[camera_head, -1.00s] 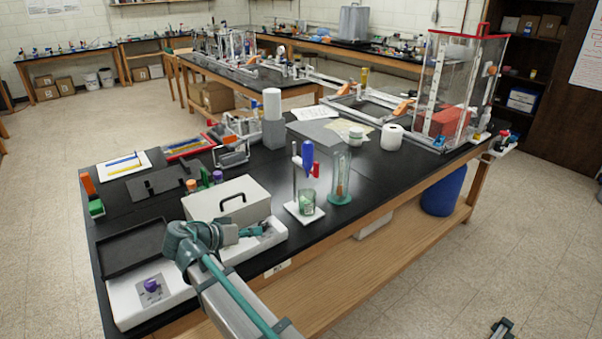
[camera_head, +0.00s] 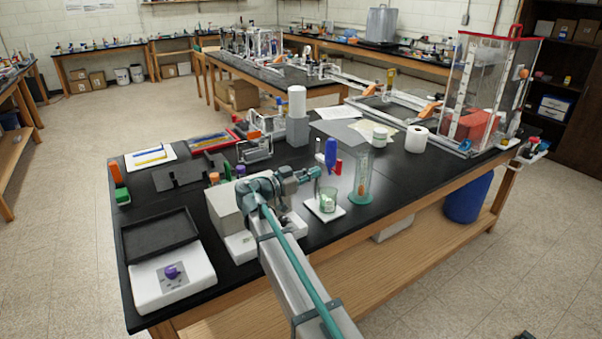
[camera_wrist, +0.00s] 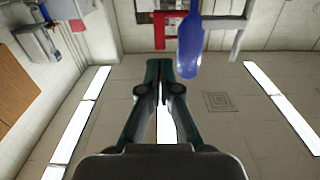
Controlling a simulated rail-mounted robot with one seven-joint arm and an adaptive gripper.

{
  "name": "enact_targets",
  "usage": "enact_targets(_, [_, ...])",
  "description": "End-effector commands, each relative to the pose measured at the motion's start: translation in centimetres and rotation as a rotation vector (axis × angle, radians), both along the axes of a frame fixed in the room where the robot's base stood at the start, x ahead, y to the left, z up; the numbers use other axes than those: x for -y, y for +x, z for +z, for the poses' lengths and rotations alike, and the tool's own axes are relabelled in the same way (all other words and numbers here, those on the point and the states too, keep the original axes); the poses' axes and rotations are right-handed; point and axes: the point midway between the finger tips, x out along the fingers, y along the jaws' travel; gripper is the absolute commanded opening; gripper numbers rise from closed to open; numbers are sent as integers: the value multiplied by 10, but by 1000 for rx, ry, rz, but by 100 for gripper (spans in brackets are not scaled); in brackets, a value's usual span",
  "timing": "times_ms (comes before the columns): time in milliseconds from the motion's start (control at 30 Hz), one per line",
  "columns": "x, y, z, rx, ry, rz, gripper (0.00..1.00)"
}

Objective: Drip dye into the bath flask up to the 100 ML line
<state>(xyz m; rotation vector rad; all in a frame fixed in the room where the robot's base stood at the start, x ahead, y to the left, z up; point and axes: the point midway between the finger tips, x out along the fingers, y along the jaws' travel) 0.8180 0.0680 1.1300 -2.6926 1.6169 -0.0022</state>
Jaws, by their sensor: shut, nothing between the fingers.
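A blue dye vessel (camera_head: 331,152) with a red part (camera_head: 338,167), likely its valve, is held upright on a stand. Below it, a greenish glass flask (camera_head: 328,201) stands on the white stand base (camera_head: 316,213); its level and marks are too small to read. My gripper (camera_head: 318,174) is to the left of the vessel, near the stand post, pointing right. In the wrist view my gripper (camera_wrist: 166,68) is shut and empty. The blue vessel (camera_wrist: 190,45) appears just beyond and right of the fingertips, and the red part (camera_wrist: 160,28) beyond them; contact cannot be told.
A tall clear cylinder with a green base (camera_head: 362,182) stands right of the flask. A grey box (camera_head: 226,205) is behind my arm.

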Motion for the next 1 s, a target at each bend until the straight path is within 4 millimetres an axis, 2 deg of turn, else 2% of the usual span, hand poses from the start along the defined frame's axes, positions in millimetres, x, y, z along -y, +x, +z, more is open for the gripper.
enact_targets(33, [10,5,4,-2,0,-3,0])
enact_targets(200, [35,19,4,-2,0,-1,0])
enact_targets(400, [54,29,2,-3,-1,0,0])
enact_targets(600, [60,32,0,-2,0,0,0])
enact_targets(1000, [60,32,-1,-4,6,0,0])
